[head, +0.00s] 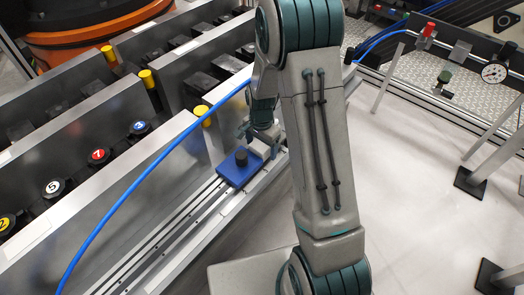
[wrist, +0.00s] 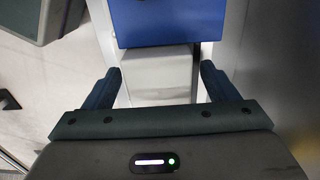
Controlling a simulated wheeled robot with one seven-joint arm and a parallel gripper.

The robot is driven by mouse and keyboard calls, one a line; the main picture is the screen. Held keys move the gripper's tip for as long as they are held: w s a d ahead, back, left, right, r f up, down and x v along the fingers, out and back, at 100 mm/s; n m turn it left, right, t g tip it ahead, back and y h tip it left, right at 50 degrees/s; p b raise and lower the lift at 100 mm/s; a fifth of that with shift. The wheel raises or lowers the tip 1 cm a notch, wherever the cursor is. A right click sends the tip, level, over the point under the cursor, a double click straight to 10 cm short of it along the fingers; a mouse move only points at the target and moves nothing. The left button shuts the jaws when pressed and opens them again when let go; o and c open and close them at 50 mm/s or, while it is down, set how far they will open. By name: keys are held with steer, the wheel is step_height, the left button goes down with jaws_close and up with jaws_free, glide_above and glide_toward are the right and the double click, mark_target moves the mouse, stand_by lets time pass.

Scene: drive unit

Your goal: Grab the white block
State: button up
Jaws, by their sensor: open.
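The white block (wrist: 160,78) lies between the two dark fingers of my gripper (wrist: 160,69) in the wrist view. The fingers are open, one on each side, with a gap visible between each finger and the block. The block's near end is hidden behind the gripper body. In the head view the white block (head: 262,148) is partly hidden by my gripper (head: 257,137), which is over it. A blue block (head: 236,172) with a black knob sits beside the white block; it also shows in the wrist view (wrist: 168,22), at the top.
Both blocks are on a metal rail (head: 172,238) along a grey panel. A blue cable (head: 125,192) crosses the head view. The white floor (head: 420,170) at the right is mostly clear.

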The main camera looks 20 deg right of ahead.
steer(key=shift+f, duration=0.15)
steer(key=c, duration=1.4)
steer(key=shift+c, duration=0.2)
